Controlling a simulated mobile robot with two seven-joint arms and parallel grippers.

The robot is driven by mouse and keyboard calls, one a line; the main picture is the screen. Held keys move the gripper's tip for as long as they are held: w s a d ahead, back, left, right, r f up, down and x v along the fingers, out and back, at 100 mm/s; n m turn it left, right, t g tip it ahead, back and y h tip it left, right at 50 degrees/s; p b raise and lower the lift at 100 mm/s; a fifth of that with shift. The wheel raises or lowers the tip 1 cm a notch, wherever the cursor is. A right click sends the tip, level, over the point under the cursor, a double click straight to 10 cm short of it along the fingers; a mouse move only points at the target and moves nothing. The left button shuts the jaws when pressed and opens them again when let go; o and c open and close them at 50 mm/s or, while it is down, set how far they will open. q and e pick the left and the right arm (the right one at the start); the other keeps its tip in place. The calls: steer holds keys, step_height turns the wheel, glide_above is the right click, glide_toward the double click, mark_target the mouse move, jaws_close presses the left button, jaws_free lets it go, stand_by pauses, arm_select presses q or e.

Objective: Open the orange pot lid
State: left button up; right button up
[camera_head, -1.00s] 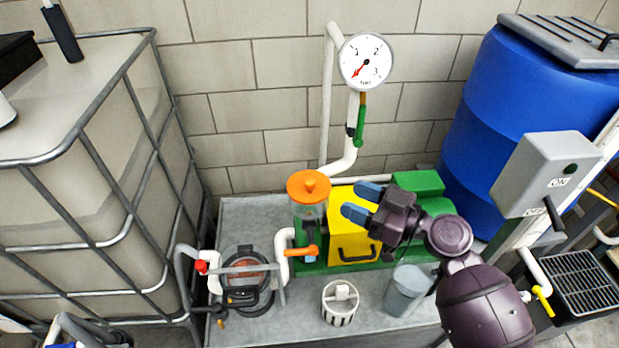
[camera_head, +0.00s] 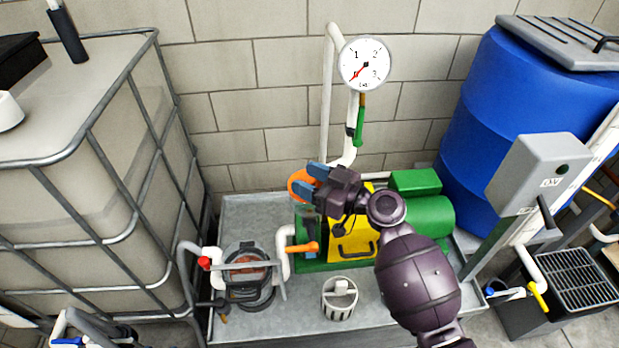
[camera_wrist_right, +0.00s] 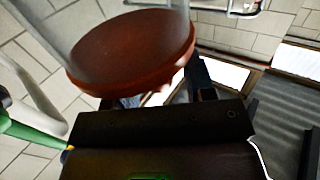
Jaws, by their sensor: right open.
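The orange pot lid (camera_head: 298,184) is a round disc at the left end of the green and yellow pump unit. My right gripper (camera_head: 314,178) is over it in the head view, open, and covers much of it. In the right wrist view the lid (camera_wrist_right: 140,45) is a dark orange-brown disc on a clear cylinder, just beyond the fingers (camera_wrist_right: 160,90). The lid's knob is hidden in the head view, and I cannot tell whether the fingers touch it. I do not make out my left gripper.
A white pipe with a pressure gauge (camera_head: 366,64) rises behind the pump. An orange handle (camera_head: 301,248) projects below the lid. A white strainer basket (camera_head: 340,298) stands in front on the grey tray (camera_head: 232,207). A blue barrel (camera_head: 520,110) is at the right.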

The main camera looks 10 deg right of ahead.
steer(key=c, duration=0.9)
jaws_close()
arm_select(q)
steer(key=shift+w+d+r, duration=0.1)
steer(key=shift+w+r, duration=0.4)
steer(key=shift+w, duration=0.1)
steer(key=shift+r, duration=0.1)
arm_select(e)
steer(key=shift+r, duration=0.1)
